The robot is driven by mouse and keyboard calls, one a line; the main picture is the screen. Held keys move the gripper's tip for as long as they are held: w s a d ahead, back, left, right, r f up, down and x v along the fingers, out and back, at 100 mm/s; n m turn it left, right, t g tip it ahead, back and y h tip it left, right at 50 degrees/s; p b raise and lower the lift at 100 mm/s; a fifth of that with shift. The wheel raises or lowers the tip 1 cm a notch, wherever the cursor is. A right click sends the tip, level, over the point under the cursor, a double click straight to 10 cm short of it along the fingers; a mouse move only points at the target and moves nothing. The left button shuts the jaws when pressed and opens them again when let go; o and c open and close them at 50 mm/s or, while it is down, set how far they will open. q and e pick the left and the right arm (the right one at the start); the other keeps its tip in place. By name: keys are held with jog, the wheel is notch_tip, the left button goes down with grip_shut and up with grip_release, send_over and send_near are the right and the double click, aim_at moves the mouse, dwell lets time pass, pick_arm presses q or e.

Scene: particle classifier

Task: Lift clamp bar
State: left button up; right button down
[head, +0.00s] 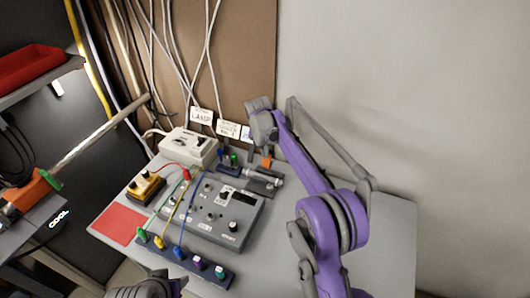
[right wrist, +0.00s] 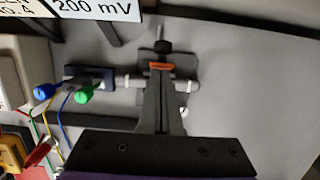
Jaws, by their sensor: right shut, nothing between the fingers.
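A small clamp device with a pale cylinder (head: 262,178) stands on the grey table behind the control panel. It has a small orange bar (right wrist: 162,66), also seen in the head view (head: 267,161), and a dark screw (right wrist: 160,46) beyond it. I take the orange bar to be the clamp bar. My right gripper (right wrist: 161,82) points at it, shut and empty, with its fingertips just at or above the bar. I cannot tell whether they touch. In the head view the wrist partly hides the fingers.
The grey control panel (head: 228,216), a white box (head: 188,147) and a yellow box (head: 147,187) stand on the table, joined by coloured wires. A terminal strip with blue and green plugs (right wrist: 83,96) sits beside the clamp. The table's right part is clear.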

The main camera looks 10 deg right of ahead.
jog(key=shift+w+d, duration=0.2)
jog(key=shift+d, duration=0.05)
jog(key=shift+r, duration=0.2)
